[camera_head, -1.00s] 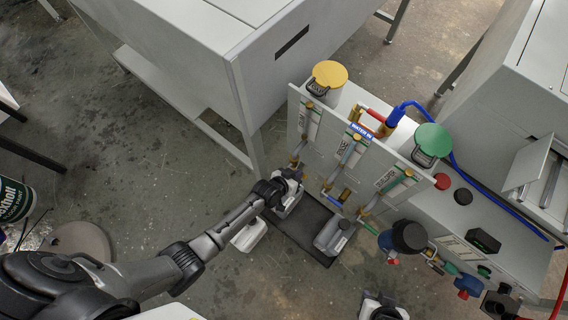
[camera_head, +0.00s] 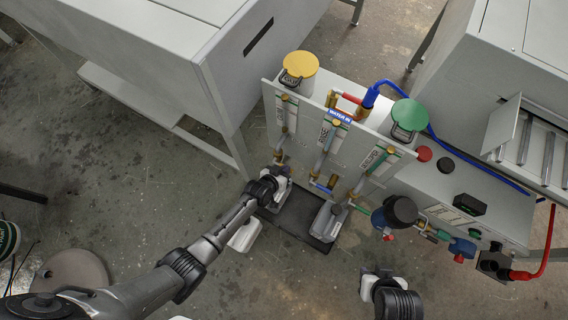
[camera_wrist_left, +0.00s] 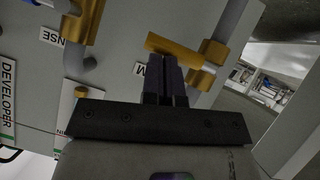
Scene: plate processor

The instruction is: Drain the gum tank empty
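The gum tank, with a yellow lid (camera_head: 299,65), is at the left end of the grey panel (camera_head: 310,150) in the head view. Its drain line runs down the panel to a brass gum valve (camera_head: 279,157). In the left wrist view the brass valve handle (camera_wrist_left: 172,46) lies just beyond my left fingertips, beside a partly hidden label ending in M. My left gripper (camera_wrist_left: 166,68) has its fingers together at the handle; contact is unclear. It also shows in the head view (camera_head: 277,171). My right gripper (camera_head: 370,283) is low in the head view, away from the panel, its fingers unclear.
A black tray (camera_head: 290,225) lies on the floor below the panel, with a grey jug (camera_head: 328,221) on it. A white container (camera_head: 245,236) stands left of the tray. A green-lidded tank (camera_head: 408,112), blue hose (camera_head: 455,155) and dark pump (camera_head: 400,211) are to the right.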

